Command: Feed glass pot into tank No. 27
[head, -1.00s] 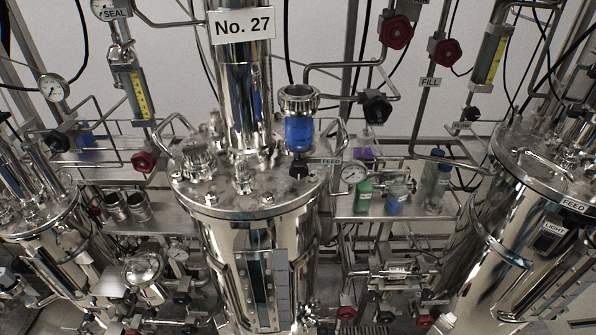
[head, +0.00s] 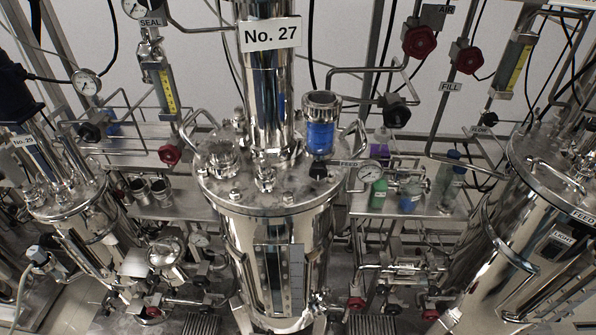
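Tank No. 27 (head: 222,190) stands upright in the middle of the head view, a polished steel vessel with a thick column carrying the "No. 27" sign (head: 270,34). Small bottles stand on the shelf right of the tank: a green one (head: 378,194) and a clear one with a blue cap (head: 452,178). I cannot tell which is the glass pot. Neither gripper shows.
A smaller tank (head: 75,205) stands at left and another large tank (head: 515,225) at right. Red valve knobs (head: 420,41), pipes and hanging hoses crowd the space behind. The steel shelf (head: 400,211) between the tanks has a little bare room.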

